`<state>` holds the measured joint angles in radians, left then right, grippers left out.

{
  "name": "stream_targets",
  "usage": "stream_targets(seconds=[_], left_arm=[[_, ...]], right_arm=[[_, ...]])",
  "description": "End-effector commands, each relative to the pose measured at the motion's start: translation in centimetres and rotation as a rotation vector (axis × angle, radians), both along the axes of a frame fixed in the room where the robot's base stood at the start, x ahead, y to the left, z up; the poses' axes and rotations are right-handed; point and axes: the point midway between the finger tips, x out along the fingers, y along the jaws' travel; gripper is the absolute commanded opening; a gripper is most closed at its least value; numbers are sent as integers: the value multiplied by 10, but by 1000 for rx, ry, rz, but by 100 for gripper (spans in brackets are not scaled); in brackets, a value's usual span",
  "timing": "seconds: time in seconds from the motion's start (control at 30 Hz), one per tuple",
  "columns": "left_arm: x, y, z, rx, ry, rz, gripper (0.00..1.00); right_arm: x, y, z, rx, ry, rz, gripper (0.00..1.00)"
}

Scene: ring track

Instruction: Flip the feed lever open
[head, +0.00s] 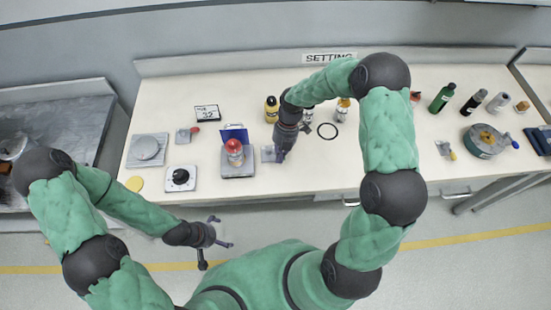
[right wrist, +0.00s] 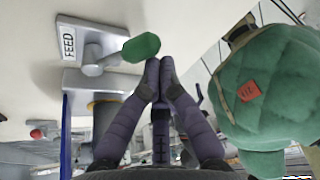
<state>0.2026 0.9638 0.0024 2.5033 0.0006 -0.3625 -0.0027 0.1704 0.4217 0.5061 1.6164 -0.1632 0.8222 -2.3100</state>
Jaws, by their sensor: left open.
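The feed lever has a grey shaft (right wrist: 108,62) on a grey plate (right wrist: 80,38) marked FEED, with a green knob (right wrist: 141,47) at its end. In the right wrist view the shaft leans over toward the right. My right gripper (right wrist: 160,66) has its fingertips together beside the knob, with nothing seen between them; I cannot tell if they touch it. In the head view the right gripper (head: 281,157) comes down over the small grey plate (head: 268,154) and hides the lever. My left gripper (head: 218,234) is open and empty, in front of the table.
Left of the plate, a red-topped jar (head: 235,150) stands on a grey stand with a blue back. The front middle-right of the table (head: 325,175) is clear.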

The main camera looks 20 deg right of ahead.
Motion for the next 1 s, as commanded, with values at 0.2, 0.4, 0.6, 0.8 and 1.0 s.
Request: stream_targets(seconds=[0.2,0.4,0.6,0.8,1.0], left_arm=[[0,0,1,0,0,0,100],[0,0,1,0,0,0,100],[0,0,2,0,0,0,100],[0,0,2,0,0,0,100],[0,0,2,0,0,0,100]], right_arm=[[5,-11,0,0,0,40,0],[10,-18,0,0,0,38,0],[13,-21,0,0,-1,37,0],[15,-23,0,0,-1,37,0],[15,-23,0,1,-1,37,0]])
